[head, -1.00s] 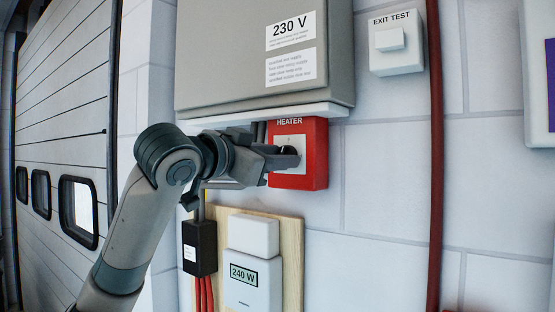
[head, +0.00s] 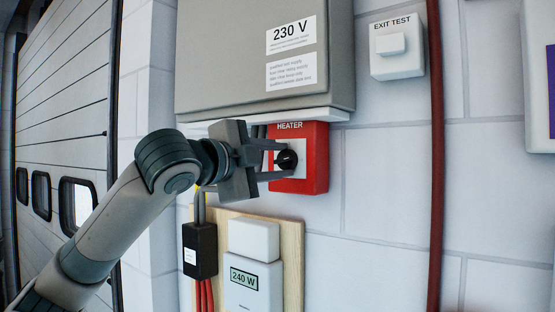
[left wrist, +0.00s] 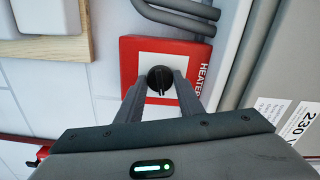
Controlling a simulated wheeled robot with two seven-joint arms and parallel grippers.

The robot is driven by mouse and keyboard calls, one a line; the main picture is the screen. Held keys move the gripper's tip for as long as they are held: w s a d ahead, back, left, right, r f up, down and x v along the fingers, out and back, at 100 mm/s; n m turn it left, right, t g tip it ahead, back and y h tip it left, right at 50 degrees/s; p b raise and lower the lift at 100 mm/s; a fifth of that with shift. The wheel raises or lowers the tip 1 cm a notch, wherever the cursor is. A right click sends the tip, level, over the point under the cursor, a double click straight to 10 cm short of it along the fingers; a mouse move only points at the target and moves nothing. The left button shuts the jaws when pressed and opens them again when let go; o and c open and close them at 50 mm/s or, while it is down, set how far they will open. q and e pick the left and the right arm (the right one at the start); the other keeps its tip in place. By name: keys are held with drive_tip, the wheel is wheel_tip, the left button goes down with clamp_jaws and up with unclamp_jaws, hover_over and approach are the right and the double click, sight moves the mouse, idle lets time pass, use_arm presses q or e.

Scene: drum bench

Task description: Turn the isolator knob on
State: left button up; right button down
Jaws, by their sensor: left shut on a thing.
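The isolator knob (head: 287,160) is a round black knob on the white plate of a red box (head: 317,170) marked HEATER. My left gripper (head: 280,161) reaches it from the left and is shut on the knob, one finger above and one below in the head view. In the left wrist view the knob (left wrist: 160,80) sits between the tips of my left gripper (left wrist: 160,86), with a small pale mark on its face. The red box (left wrist: 130,62) appears turned on its side there. My right gripper is out of view.
A grey 230 V cabinet (head: 225,55) hangs directly above the red box. A meter reading 240 W (head: 253,291) sits on a wooden board (head: 292,262) below. An EXIT TEST box (head: 398,63) and a red pipe (head: 436,160) are to the right.

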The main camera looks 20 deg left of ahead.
use_arm(q)
drive_tip(key=shift+m, duration=1.1)
drive_tip(key=o, duration=1.1)
drive_tip(key=shift+c, duration=0.2)
drive_tip(key=shift+s, duration=0.1)
drive_tip(key=shift+s+a+f+b, duration=0.1)
drive_tip(key=shift+s+a+b, duration=0.1)
drive_tip(key=shift+s+b, duration=0.25)
drive_tip(key=b+v, duration=0.7)
drive_tip(key=v, duration=0.9)
drive_tip(key=shift+s, duration=0.2)
